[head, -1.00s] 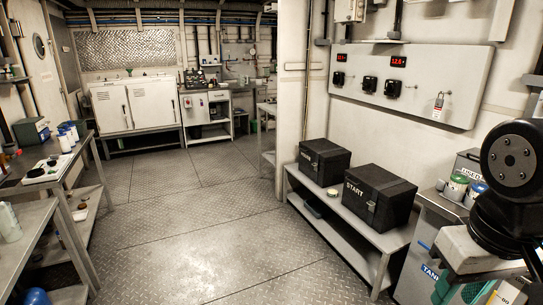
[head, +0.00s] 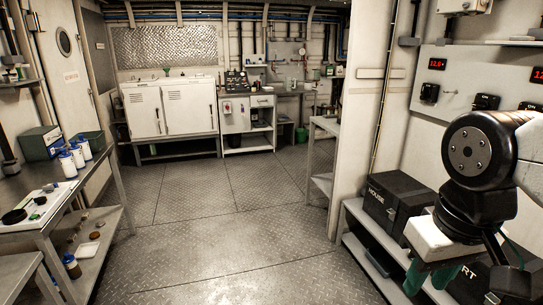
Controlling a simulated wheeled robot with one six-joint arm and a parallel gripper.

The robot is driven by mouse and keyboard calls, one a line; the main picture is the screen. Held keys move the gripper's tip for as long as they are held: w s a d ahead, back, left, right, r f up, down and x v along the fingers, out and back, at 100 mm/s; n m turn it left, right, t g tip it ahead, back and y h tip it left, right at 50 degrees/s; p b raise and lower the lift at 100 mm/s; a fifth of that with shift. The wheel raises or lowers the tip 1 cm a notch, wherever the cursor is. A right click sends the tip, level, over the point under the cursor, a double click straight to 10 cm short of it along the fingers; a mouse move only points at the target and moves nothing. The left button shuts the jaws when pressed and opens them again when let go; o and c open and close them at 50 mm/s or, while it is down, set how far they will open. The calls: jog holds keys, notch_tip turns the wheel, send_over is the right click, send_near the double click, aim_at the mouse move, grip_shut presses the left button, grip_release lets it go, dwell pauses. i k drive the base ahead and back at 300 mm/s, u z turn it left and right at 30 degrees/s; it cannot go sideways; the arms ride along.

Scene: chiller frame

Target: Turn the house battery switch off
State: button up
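The grey switch panel (head: 458,82) is on the right wall, cut off by the picture edge. Its leftmost black rotary switch (head: 429,92) sits under a red display (head: 437,64). A middle switch (head: 486,102) and a right switch (head: 530,106) show beside it, just above my arm. I cannot read which one is the house switch or how their knobs are set. A black box marked HOUSE (head: 384,195) stands on the low shelf below. My gripper (head: 437,283), with a white body and teal fingers, is at the lower right, apart from the panel. Its fingers look spread and empty.
A low grey shelf (head: 352,214) runs along the right wall; a second black box there is mostly hidden by my gripper. A pillar (head: 363,120) stands left of the panel. A bench (head: 62,205) with bottles is at left. The middle floor (head: 225,215) is clear.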

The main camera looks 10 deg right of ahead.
aim_at(426, 93)
jog(key=z, duration=0.05)
jog(key=i, duration=1.95)
jog(key=z, duration=0.35)
jog(key=i, duration=1.65)
jog(key=z, duration=0.25)
